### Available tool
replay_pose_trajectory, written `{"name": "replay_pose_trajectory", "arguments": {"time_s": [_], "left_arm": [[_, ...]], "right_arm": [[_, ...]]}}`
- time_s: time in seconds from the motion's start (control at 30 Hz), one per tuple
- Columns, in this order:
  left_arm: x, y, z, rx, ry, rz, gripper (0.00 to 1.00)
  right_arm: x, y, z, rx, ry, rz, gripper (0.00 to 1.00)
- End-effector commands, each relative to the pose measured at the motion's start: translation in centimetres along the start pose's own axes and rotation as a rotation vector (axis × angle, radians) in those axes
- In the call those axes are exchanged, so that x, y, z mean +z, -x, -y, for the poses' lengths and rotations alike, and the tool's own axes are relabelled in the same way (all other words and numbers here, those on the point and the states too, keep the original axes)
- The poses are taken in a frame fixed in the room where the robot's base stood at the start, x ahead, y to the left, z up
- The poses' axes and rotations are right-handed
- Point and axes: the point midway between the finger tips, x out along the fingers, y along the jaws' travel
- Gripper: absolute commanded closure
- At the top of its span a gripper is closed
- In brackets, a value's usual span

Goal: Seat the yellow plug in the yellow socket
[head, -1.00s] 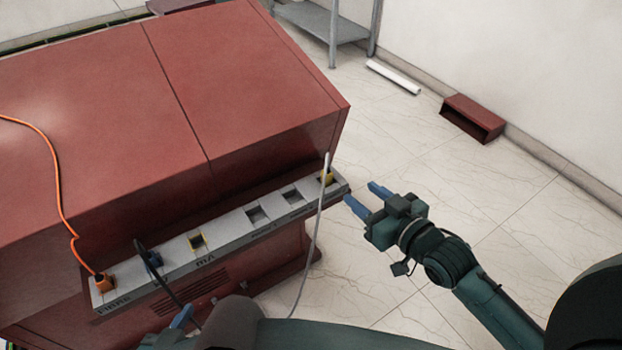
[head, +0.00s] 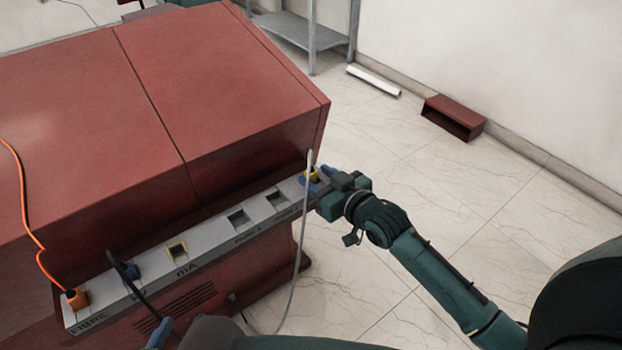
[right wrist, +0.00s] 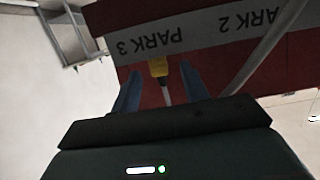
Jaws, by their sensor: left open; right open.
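The yellow plug (head: 311,178) sits at the far right end of the grey socket strip, with a pale cable rising from it and hanging down in front. In the right wrist view the yellow plug (right wrist: 158,67) is by the PARK 3 label, between my two blue fingertips. My right gripper (head: 318,175) is open around the plug; in its wrist view (right wrist: 160,85) gaps show on both sides. The yellow-rimmed socket (head: 177,250) is empty, left of the strip's middle. My left gripper (head: 160,335) is open at the bottom edge, mostly hidden.
The strip (head: 210,240) runs along the red cabinet (head: 230,80). An orange plug (head: 76,298) and a dark blue plug (head: 130,271) with a black cable stand left of the yellow socket. Two empty grey sockets (head: 238,218) lie between it and the plug.

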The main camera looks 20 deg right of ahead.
Motion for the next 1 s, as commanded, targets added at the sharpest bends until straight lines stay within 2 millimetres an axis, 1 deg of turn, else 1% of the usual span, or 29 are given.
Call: {"name": "replay_pose_trajectory", "arguments": {"time_s": [0.03, 0.1, 0.2, 0.3, 0.47, 1.0], "left_arm": [[0.2, 0.1, 0.1, -0.002, -0.001, -0.001, 0.60], [0.3, 0.2, 0.1, -0.004, -0.002, -0.003, 0.60], [0.3, 0.2, 0.3, -0.007, -0.005, -0.007, 0.60], [0.1, 0.3, 0.3, -0.008, -0.006, -0.012, 0.60], [-0.1, 0.3, 0.3, -0.008, -0.007, -0.015, 0.60], [0.0, 0.3, 0.2, -0.005, -0.006, -0.014, 0.60]], "right_arm": [[0.0, -0.9, 0.0, 0.000, -0.001, -0.002, 0.55], [0.0, -1.9, 0.0, 0.000, -0.002, -0.002, 0.55], [0.1, -2.9, 0.0, 0.000, -0.002, 0.000, 0.55], [0.0, -3.2, 0.0, -0.001, -0.001, 0.000, 0.55], [0.0, -3.1, 0.0, -0.001, -0.001, 0.000, 0.55], [0.0, -3.1, 0.0, 0.000, 0.000, 0.000, 0.99]]}}
